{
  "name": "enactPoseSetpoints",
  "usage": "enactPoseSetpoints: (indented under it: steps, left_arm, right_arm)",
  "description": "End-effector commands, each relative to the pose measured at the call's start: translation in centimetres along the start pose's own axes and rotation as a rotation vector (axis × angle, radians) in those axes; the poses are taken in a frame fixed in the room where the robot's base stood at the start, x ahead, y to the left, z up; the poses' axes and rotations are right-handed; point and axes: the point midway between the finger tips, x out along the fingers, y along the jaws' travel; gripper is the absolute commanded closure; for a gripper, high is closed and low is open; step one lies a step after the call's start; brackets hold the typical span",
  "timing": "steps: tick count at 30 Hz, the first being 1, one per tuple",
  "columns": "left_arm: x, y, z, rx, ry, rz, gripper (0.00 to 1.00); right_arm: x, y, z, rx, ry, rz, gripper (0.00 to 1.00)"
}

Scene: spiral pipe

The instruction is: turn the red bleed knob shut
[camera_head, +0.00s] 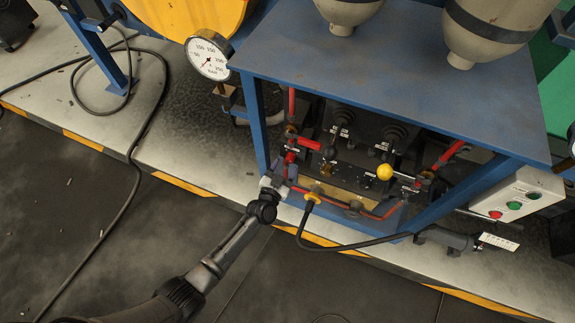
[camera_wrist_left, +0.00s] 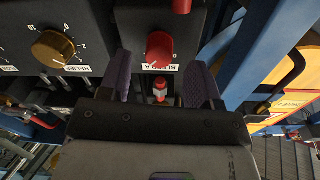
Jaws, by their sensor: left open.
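The red bleed knob (camera_wrist_left: 159,50) sits on a dark panel in the left wrist view, above a white label with "BLEED A" lettering. In the head view a red knob (camera_head: 291,157) shows at the panel's left end, beside the blue post. My left gripper (camera_wrist_left: 161,75) is open. Its two purple-grey fingers point at the panel, one to each side of the bleed knob. I see no contact, and the depth between fingertips and knob is hard to judge. In the head view the left gripper (camera_head: 274,181) is just below the knob. My right gripper is not in view.
A brass relief knob (camera_wrist_left: 53,48) is left of the bleed knob. A red handle (camera_wrist_left: 182,5) and a small red-and-white fitting (camera_wrist_left: 160,88) are close by. A blue post (camera_wrist_left: 243,55) stands to the right. A yellow ball knob (camera_head: 384,172) and black hose (camera_head: 335,246) show elsewhere.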

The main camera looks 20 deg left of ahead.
Motion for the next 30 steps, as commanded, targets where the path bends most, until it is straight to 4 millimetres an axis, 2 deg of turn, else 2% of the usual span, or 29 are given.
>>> enactPoseSetpoints:
  steps: [3,8,20,30]
  left_arm:
    - [1.4,0.0,0.2,0.0,0.001,-0.001,0.42]
    - [2.3,0.0,0.1,0.0,-0.001,0.0,0.42]
    - [2.6,0.0,0.0,0.0,-0.001,0.0,0.43]
    - [2.6,0.0,0.0,0.0,-0.001,0.001,0.76]
  right_arm:
    - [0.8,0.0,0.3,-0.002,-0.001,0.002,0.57]
    - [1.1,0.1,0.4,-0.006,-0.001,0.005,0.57]
    - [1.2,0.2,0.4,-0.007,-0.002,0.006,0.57]
    - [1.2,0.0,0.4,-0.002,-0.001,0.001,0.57]
